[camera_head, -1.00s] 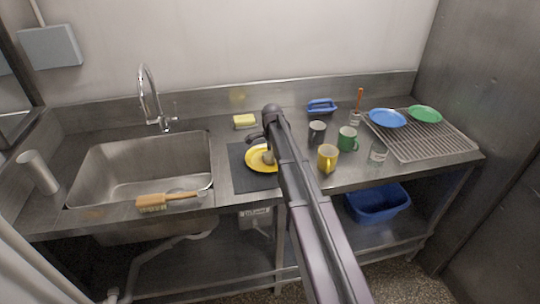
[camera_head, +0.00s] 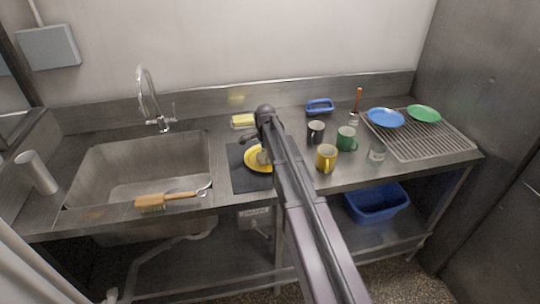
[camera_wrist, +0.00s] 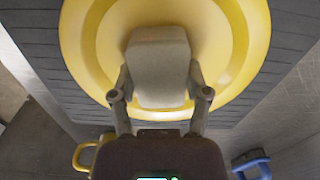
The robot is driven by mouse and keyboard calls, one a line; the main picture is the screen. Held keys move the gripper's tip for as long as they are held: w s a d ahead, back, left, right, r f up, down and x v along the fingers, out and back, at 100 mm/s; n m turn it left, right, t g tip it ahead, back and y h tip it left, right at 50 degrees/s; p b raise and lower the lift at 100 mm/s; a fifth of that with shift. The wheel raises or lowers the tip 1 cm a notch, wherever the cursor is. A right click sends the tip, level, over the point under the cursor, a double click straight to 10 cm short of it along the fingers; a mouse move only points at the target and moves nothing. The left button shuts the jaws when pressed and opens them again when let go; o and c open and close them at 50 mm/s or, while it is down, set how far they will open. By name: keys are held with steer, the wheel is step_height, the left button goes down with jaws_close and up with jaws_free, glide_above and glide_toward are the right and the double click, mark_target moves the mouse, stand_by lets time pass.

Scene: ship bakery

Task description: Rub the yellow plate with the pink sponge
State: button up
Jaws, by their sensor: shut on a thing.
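The yellow plate (camera_head: 253,165) lies on a dark mat (camera_head: 242,181) between the sink and the mugs; my arm hides its right part. In the wrist view the plate (camera_wrist: 240,45) fills the upper middle. My gripper (camera_wrist: 160,94) is shut on a block-shaped sponge (camera_wrist: 158,62), one finger on each side. The sponge looks pale grey-beige here, its pink hardly showing. It is over the plate's middle and appears to touch it; its underside is hidden. In the head view my gripper (camera_head: 265,150) is low over the plate, partly hidden by my arm.
A yellow mug (camera_head: 326,158), a green mug (camera_head: 346,139) and a dark mug (camera_head: 316,132) stand right of the plate. A yellow sponge (camera_head: 243,120) lies behind the mat. The sink (camera_head: 140,165) with a wooden brush (camera_head: 165,199) on its front edge is at left.

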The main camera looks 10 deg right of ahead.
steer(key=shift+a, duration=0.9)
steer(key=shift+w, duration=0.1)
steer(key=shift+w, duration=0.25)
steer(key=shift+d, duration=0.15)
steer(key=shift+d, duration=1.75)
steer(key=shift+f, duration=0.15)
steer(key=shift+s+a, duration=0.1)
steer(key=shift+a, duration=0.15)
